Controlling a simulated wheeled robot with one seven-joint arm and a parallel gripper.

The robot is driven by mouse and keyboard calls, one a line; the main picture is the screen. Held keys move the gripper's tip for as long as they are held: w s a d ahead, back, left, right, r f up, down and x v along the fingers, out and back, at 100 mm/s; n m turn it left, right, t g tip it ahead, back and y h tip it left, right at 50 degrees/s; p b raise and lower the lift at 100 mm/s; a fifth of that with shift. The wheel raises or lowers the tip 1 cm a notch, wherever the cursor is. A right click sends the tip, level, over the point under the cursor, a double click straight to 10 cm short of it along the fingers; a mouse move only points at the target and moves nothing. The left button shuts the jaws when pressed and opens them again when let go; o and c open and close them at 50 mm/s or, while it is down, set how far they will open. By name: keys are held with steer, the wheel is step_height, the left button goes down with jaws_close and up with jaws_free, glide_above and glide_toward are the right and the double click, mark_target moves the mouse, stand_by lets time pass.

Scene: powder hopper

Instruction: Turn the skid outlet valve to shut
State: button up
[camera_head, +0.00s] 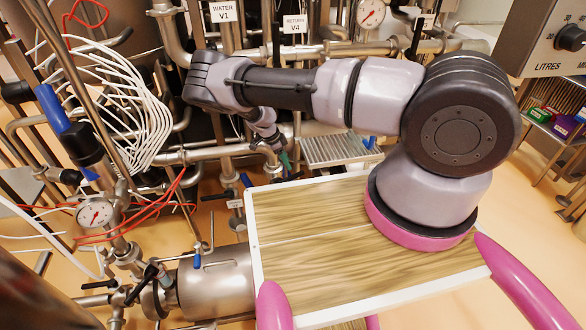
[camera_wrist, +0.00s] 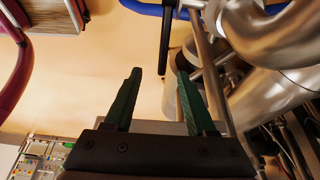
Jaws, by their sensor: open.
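My gripper (camera_head: 286,164) is low among the pipes, left of the grey grating in the head view. In the wrist view its two green fingers are apart and nothing is between them; the gripper (camera_wrist: 160,74) is open. A black bar-like handle (camera_wrist: 166,38) hangs down just beyond the fingertips, near the gap between them, and I see no contact. A blue tube or handle (camera_wrist: 145,9) is at the top. In the head view a blue lever (camera_head: 246,180) and a small tag (camera_head: 235,203) sit left of the gripper. The tag is too small to read, so I cannot tell which valve is the skid outlet.
Steel pipes (camera_wrist: 270,40) crowd the right of the wrist view. The grating (camera_head: 340,150) is right of my gripper. Tags read WATER V1 (camera_head: 223,11) and RETURN V4 (camera_head: 294,24). White hoses (camera_head: 125,105), a gauge (camera_head: 95,213) and a steel vessel (camera_head: 215,285) are at left.

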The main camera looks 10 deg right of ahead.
mark_target(295, 174)
steer(key=shift+w+d+f, duration=0.15)
steer(key=shift+w+f, duration=0.2)
steer(key=shift+f, duration=0.2)
steer(key=x, duration=1)
steer(key=shift+d, duration=0.1)
steer(key=shift+c, duration=0.3)
jaws_close()
stand_by(0.5)
